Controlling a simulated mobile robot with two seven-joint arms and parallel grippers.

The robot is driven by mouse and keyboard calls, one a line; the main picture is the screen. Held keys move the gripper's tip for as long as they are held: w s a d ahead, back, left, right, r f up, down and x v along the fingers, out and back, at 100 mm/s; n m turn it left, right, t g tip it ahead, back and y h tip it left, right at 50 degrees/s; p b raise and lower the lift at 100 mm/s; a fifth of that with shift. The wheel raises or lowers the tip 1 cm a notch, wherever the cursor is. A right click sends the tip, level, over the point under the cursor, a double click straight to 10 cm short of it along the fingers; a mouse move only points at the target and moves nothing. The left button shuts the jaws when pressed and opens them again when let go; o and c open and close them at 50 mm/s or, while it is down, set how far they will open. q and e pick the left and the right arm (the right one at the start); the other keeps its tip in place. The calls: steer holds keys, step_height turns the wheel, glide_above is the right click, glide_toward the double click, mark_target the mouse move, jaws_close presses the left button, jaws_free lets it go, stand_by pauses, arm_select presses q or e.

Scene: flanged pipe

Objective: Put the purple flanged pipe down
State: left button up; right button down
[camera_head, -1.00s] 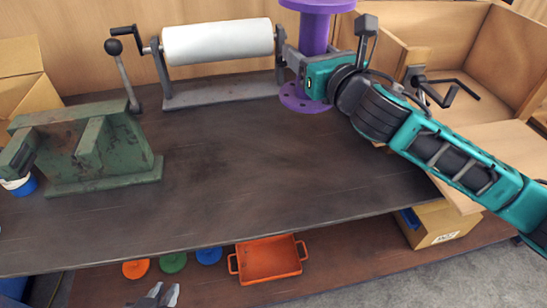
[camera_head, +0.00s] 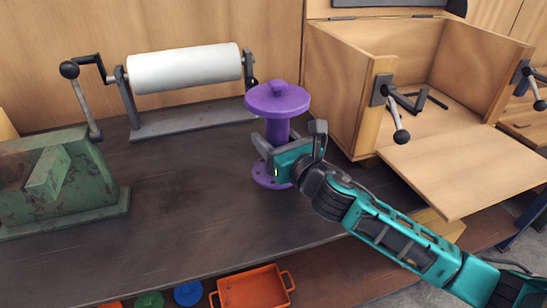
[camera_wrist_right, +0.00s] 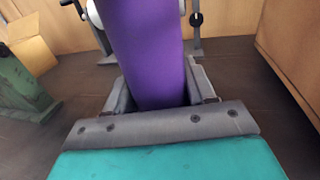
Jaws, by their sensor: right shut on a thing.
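The purple flanged pipe (camera_head: 276,130) stands upright over the dark bench top, with a wide flange and a small knob at its top and a holed flange at its bottom. In the right wrist view the shaft (camera_wrist_right: 145,50) rises between the two grey fingers, leaning slightly in the picture. I cannot tell whether the bottom flange touches the bench. My left gripper is not in view.
A white roll (camera_head: 185,69) on a grey stand is behind the pipe. A green metal block (camera_head: 65,210) is at left, an open wooden box (camera_head: 335,90) at right. An orange tray (camera_head: 254,290) sits on the lower shelf.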

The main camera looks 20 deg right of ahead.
steer(key=shift+f+b, duration=0.75)
steer(key=shift+f, duration=1.2)
steer(key=shift+f, duration=0.1)
steer(key=shift+c, duration=1.9)
jaws_free()
steer(key=shift+f, duration=0.1)
steer(key=v, duration=1.1)
steer(key=shift+s+d+b, duration=0.15)
steer(key=shift+s+b, duration=0.15)
steer(key=shift+s, duration=0.2)
